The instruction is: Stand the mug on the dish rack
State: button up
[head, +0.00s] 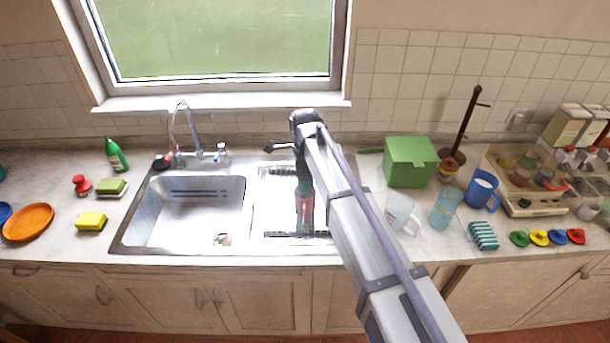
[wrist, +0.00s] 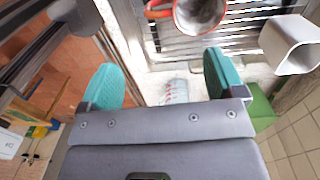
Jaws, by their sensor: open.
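A red-orange mug (wrist: 202,14) with a grey inside stands at the top edge of the wrist view, over the dark slats of the dish rack (wrist: 165,38). Its mouth faces the camera and its handle points left; its top is cut off. My gripper (wrist: 160,68) is open, its two teal fingers spread with no mug between them, and the mug is apart from them. In the head view a red patch, likely this mug (head: 304,206), shows below my gripper on the right side of the sink, mostly hidden by my arm. The rack's slats (head: 290,235) show around it.
A white square container (wrist: 291,44) stands right of the mug. A green box (head: 410,163), a clear pitcher (head: 398,213), a blue cup (head: 445,207) and a blue mug (head: 481,188) stand on the counter right of my arm. The left sink basin (head: 200,212) is nearly empty.

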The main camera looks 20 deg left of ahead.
jog(key=shift+f, duration=0.15)
jog(key=s+d+n, duration=0.5)
jog(key=s+d, duration=0.1)
jog(key=d, duration=0.7)
jog(key=s+d+n, duration=0.4)
jog(key=s+d, duration=0.2)
jog(key=d, duration=0.8)
jog(key=s+d+n, duration=0.5)
jog(key=s+d, duration=0.1)
jog(key=d, duration=0.7)
notch_tip(320, 180, down, 8)
jog(key=b, duration=0.8)
jog(key=shift+w+d, duration=0.2)
jog(key=shift+w, duration=0.15)
